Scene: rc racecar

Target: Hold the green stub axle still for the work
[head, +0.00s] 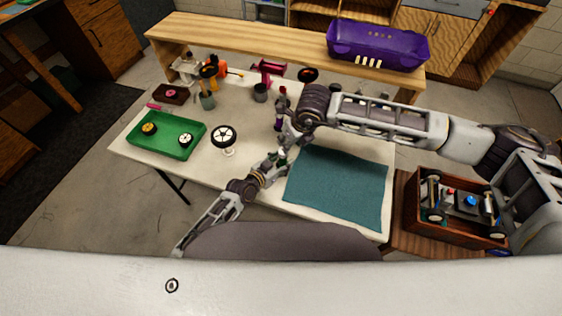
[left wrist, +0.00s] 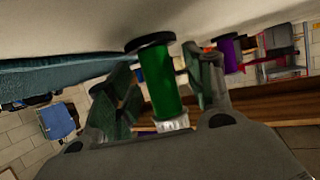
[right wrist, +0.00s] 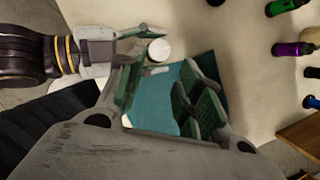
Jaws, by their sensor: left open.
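The green stub axle (left wrist: 160,82) stands on its dark round base on the white table, between the fingers of my left gripper (left wrist: 160,90). The fingers are open, with a visible gap on at least one side. My right gripper (right wrist: 168,95) is open and empty above the mat's corner. A pale round top, likely the axle's, shows beside the left fingers in the right wrist view (right wrist: 158,50).
A teal mat (head: 340,190) covers the table's right part. A green tray (head: 190,150) with wheels and a loose wheel (head: 223,136) lie left. More coloured pieces, one purple (right wrist: 293,48), stand near my right arm. A wooden box (head: 455,235) with a car chassis is at right.

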